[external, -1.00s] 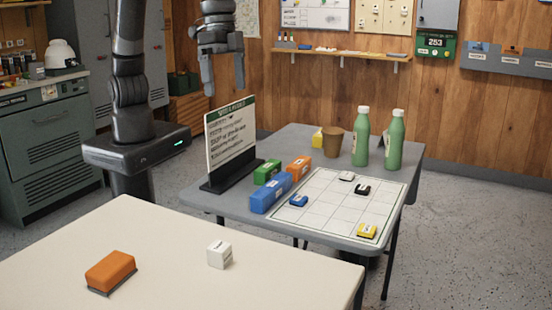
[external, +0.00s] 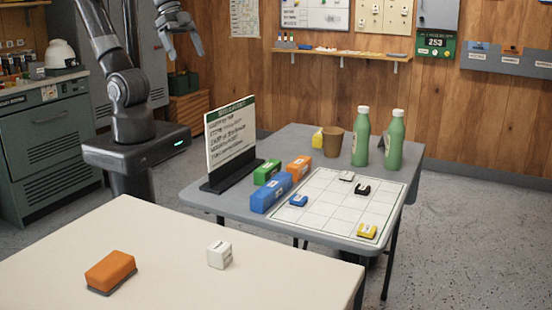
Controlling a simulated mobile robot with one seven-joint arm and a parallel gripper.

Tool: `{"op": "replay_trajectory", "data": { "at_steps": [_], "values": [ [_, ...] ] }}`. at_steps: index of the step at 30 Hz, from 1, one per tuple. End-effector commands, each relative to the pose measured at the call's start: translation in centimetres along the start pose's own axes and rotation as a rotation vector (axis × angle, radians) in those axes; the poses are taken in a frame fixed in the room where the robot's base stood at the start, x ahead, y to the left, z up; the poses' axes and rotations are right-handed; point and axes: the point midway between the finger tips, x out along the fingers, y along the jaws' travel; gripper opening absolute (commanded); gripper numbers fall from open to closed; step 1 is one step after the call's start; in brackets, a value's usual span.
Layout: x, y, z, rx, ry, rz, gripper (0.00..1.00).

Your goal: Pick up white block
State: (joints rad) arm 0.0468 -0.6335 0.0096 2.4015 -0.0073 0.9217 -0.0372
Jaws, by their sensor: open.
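A white block (external: 219,255), a small cube with a dark mark on top, sits on the cream table (external: 150,237) in the foreground. A smaller flat white piece (external: 346,176) lies on the gridded board on the grey table. My gripper (external: 184,52) is high at the upper left, behind both tables and well away from the white block. Its fingers are apart, pointing down, with nothing between them.
An orange block (external: 110,271) lies left of the white block. The grey table (external: 400,178) holds an upright sign (external: 231,140), coloured blocks, a brown cup (external: 333,142), two green bottles (external: 361,137) and the gridded board (external: 328,206). The cream table is otherwise clear.

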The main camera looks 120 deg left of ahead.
Motion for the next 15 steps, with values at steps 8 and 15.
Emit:
{"op": "replay_trajectory", "data": {
  "at_steps": [8,15],
  "values": [
    [0.0,-1.1,3.5,0.009,0.040,-0.027,1.00],
    [0.1,-1.1,3.7,0.010,0.041,-0.028,0.93]
  ]
}}
